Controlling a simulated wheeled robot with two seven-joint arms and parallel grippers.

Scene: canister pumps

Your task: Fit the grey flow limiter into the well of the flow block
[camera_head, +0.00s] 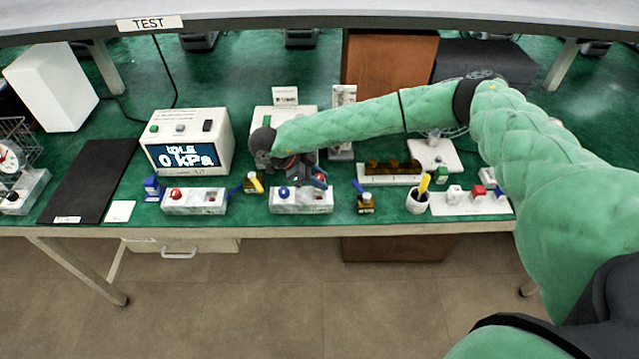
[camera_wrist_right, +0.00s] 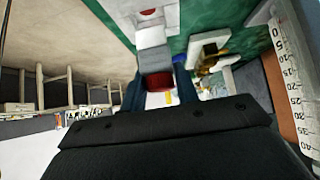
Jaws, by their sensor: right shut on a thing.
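My right gripper (camera_head: 304,180) reaches in over the middle white block (camera_head: 302,207), which has a blue knob at its left end. The arm and gripper hide part of this block's top. In the right wrist view my right gripper (camera_wrist_right: 158,88) is shut, with a grey block-shaped piece (camera_wrist_right: 152,58) and a dark red part at its fingertips. The grey piece looks like the flow limiter. I cannot tell whether it touches the block. A similar white block (camera_head: 194,208) with a red knob stands to the left. My left gripper is not in view.
A display box (camera_head: 187,141) reading 0 kPa stands behind the left block. Small bottles (camera_head: 366,202) flank the middle block. To the right are a pen cup (camera_head: 417,202) and a white rack (camera_head: 470,207) with coloured pieces. A dark mat (camera_head: 90,180) lies left.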

